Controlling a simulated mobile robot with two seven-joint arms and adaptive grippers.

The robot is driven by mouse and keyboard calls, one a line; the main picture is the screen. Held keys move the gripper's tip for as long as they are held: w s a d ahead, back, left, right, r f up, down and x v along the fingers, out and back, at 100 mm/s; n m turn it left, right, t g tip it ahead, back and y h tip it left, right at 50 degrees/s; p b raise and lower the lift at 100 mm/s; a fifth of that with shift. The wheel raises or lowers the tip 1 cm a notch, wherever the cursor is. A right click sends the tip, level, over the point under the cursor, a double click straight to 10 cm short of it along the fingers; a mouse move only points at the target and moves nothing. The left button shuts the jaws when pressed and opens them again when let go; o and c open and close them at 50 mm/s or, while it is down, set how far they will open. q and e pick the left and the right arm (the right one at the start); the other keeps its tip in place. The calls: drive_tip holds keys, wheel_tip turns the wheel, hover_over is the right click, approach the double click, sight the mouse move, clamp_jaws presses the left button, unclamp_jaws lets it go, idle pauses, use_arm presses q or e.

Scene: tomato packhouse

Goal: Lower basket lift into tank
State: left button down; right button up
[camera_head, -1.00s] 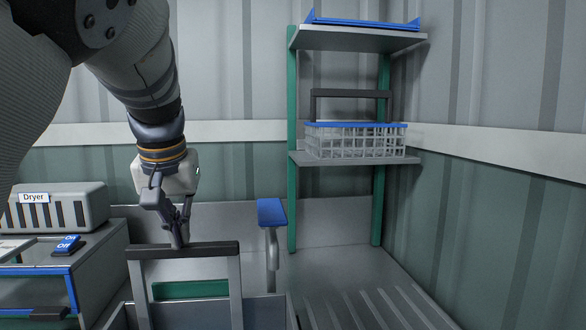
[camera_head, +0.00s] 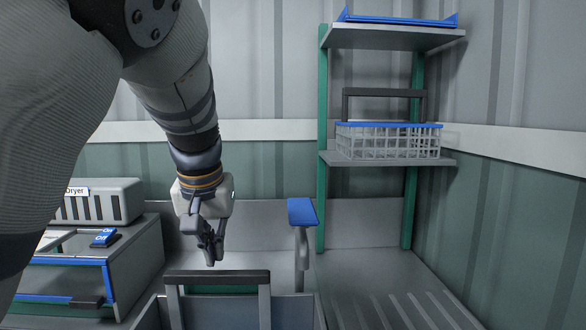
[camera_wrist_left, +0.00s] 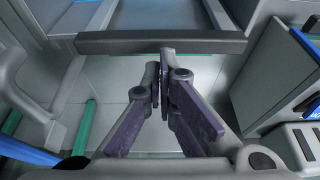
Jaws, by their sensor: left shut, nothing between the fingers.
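The basket lift shows as a grey frame with a dark crossbar handle (camera_head: 217,278) above the grey tank (camera_head: 300,310) at the bottom of the head view. My left gripper (camera_head: 214,258) points down just above the crossbar. In the left wrist view the gripper (camera_wrist_left: 166,55) has its fingertips together near the middle of the dark crossbar (camera_wrist_left: 220,43). It is shut and empty. I cannot tell whether the tips touch the bar. The tank's inside and the lower part of the lift are largely out of view. My right gripper is not in view.
A blue-topped tap (camera_head: 302,212) stands behind the tank. A white wire basket (camera_head: 388,143) with a dark handle sits on the shelf rack (camera_head: 440,161) at right. The dryer (camera_head: 100,203) stands at left. A ribbed draining surface (camera_head: 395,310) lies right of the tank.

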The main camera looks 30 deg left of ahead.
use_arm(q)
wheel_tip(320, 180, up, 14)
drive_tip(key=shift+r, duration=0.15)
drive_tip(key=shift+s, duration=0.1)
